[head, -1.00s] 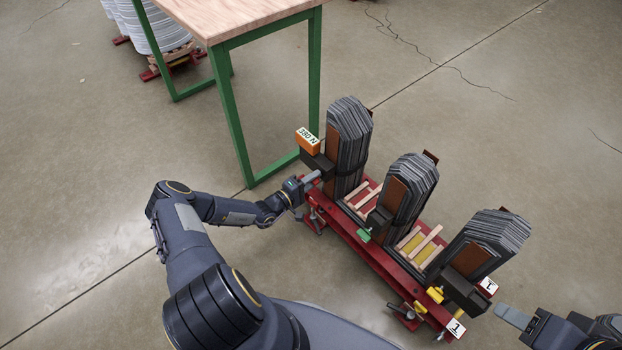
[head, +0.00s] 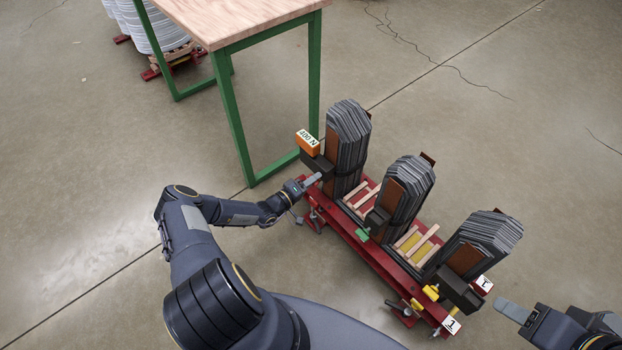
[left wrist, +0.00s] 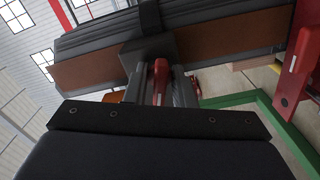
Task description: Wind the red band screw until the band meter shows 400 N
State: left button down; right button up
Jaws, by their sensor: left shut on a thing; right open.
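The orange band meter (head: 307,143) sits on the dark block at the far-left core stack (head: 347,140). Its small label is upside down to me and appears to read 400 N. My left gripper (head: 312,180) is at the dark block below the meter. In the left wrist view its fingers (left wrist: 163,88) are shut on the red band screw (left wrist: 160,72), which shows between them. The screw is hidden in the head view. A bit of the orange meter (left wrist: 112,97) shows left of the fingers. My right gripper (head: 513,312) is open and empty at the lower right.
The red stand (head: 372,258) carries three stacks. A green screw (head: 362,235) is at the middle stack and a yellow one (head: 431,292) at the right stack. A green-legged table (head: 230,120) stands behind my left arm. The floor at left is clear.

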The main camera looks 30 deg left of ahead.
pick_arm(q)
jog(key=shift+s+d, duration=0.1)
jog(key=shift+m+p, duration=0.85)
jog(key=shift+m, duration=0.35)
jog(key=c, duration=1.1)
grip_release()
jog(key=shift+c, duration=0.2)
